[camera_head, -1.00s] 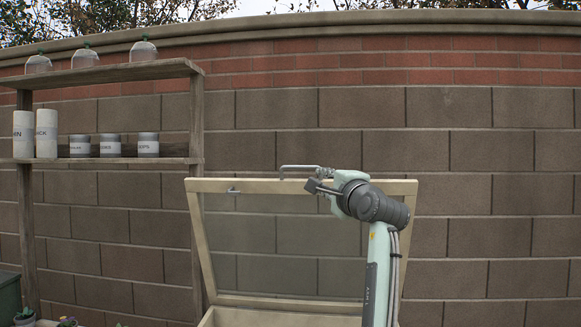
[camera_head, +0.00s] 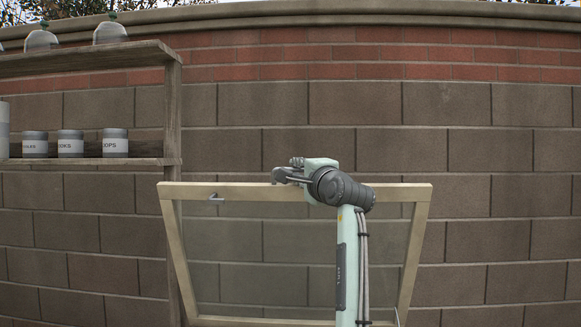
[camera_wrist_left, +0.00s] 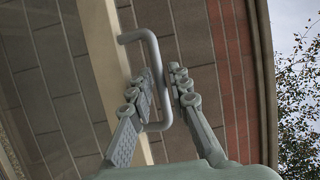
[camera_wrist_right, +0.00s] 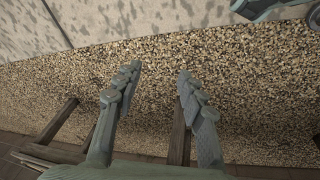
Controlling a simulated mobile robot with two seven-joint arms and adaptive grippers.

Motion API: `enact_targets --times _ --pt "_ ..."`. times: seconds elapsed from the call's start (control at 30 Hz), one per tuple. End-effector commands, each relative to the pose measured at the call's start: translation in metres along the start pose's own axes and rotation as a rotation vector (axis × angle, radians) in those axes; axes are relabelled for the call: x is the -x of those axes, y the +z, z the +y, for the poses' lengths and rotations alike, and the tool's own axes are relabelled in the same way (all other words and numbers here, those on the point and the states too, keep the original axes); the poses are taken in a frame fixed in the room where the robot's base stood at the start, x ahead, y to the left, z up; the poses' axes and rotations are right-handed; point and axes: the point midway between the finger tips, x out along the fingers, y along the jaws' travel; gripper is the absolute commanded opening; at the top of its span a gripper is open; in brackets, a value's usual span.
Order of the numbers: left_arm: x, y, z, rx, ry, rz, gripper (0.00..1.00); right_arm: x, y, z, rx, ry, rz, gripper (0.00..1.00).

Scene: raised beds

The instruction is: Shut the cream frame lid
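The cream frame lid (camera_head: 415,240) stands open and nearly upright in the head view, with a clear pane in a cream frame. Its metal handle (camera_wrist_left: 153,45) sticks out from the cream top rail in the left wrist view. My left gripper (camera_wrist_left: 163,75) has its fingers on both sides of the handle bar, drawn close in on it. In the head view my left gripper (camera_head: 290,174) is at the lid's top rail, and the wrist hides part of that rail. My right gripper (camera_wrist_right: 159,70) is open and empty above gravel. The frame's box is out of the head view.
A wooden shelf (camera_head: 100,163) with several labelled tins and glass cloches stands at the left, close to the lid. A block wall (camera_head: 500,200) rises behind. In the right wrist view, dark wooden legs (camera_wrist_right: 58,122) stand on the gravel (camera_wrist_right: 240,75).

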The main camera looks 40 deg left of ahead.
Motion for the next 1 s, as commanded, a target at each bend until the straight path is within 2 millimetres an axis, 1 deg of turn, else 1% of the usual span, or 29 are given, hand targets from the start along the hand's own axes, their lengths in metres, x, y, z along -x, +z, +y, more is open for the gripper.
enact_targets --times 0.03,0.1,0.2,0.33,0.63,0.67,0.7,0.8,1.0 --pt "-0.010 0.000 -0.002 -0.001 0.001 -0.002 0.18 -0.002 0.001 -0.001 -0.001 -0.003 -0.002 0.40" --pt "-0.021 0.000 -0.002 -0.001 0.000 -0.001 0.18 -0.005 0.002 -0.002 -0.001 -0.005 -0.004 0.40" --pt "-0.034 0.000 -0.002 0.000 0.000 -0.001 0.18 -0.009 0.004 -0.003 -0.002 -0.008 -0.004 0.40" --pt "-0.044 0.000 -0.001 -0.001 0.000 -0.001 0.18 -0.014 0.006 -0.003 -0.002 -0.010 -0.007 0.40" --pt "-0.047 0.000 0.000 0.001 0.000 0.000 0.18 -0.015 0.005 -0.004 -0.002 -0.011 -0.002 0.40" --pt "-0.047 0.000 0.000 0.001 0.000 0.000 0.15 -0.015 0.005 -0.004 -0.002 -0.011 -0.002 0.40" --pt "-0.047 0.000 0.000 0.001 0.000 0.000 0.10 -0.015 0.005 -0.004 -0.002 -0.011 -0.003 0.40" --pt "-0.047 0.000 0.000 0.001 0.000 0.000 0.00 -0.015 0.005 -0.004 -0.002 -0.011 -0.003 0.40" --pt "-0.047 0.000 0.000 0.001 0.000 0.000 0.00 -0.015 0.005 -0.004 -0.002 -0.011 -0.004 0.40"
